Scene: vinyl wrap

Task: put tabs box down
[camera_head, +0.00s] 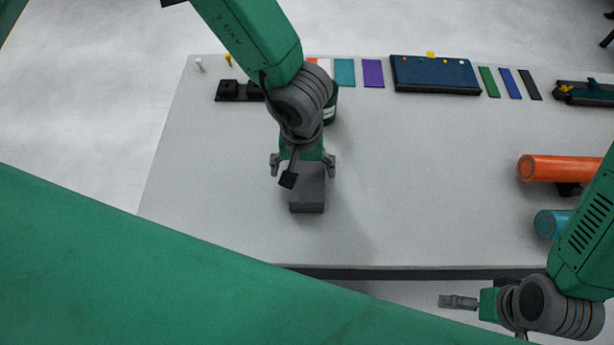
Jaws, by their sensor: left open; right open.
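A dark grey box (308,194), which I take to be the tabs box, is on the light grey table (420,190) near its front middle. My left gripper (303,166) points down right over the far end of the box. Its fingers are spread on either side, and the gripper hides part of the box. I cannot tell whether the fingers touch it. My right gripper (458,302) is open and empty, out in front of the table's front edge at the lower right.
An orange roll (550,169) and a teal roll (548,224) lie at the right. A dark blue case (434,75), flat colour swatches (373,74) and a black holder (228,90) line the back edge. The table's middle right is clear.

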